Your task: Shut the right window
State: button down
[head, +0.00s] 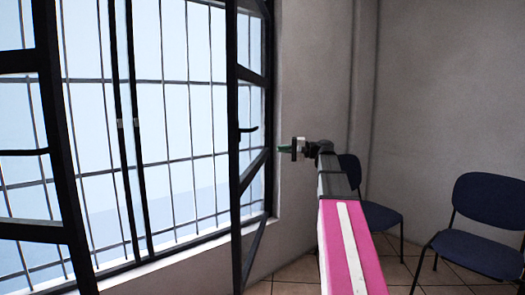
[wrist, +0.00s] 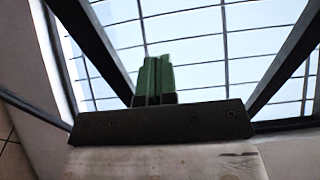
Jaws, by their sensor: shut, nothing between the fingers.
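The right window (head: 238,130) is a black-framed casement standing open, swung into the room, with a small dark handle on its edge. My gripper (head: 283,149) is just right of this open sash in the head view, at about handle height, its green fingers pointing left toward the frame. In the wrist view the green fingers (wrist: 154,78) are together and empty, between two dark frame bars with the barred opening behind. I cannot tell whether the fingers touch the sash.
The left window sash (head: 62,150) also stands open at the far left. A barred opening (head: 175,120) lies behind both. Two blue chairs (head: 485,215) (head: 375,210) stand at the right by the wall. Tiled floor (head: 300,272) shows below.

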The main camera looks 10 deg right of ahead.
aim_at(245, 148)
jog(key=x, duration=1.3)
jog(key=shift+w+a+f, duration=0.1)
jog(key=shift+w+a, duration=0.05)
jog(key=shift+a, duration=0.1)
jog(key=shift+a, duration=0.15)
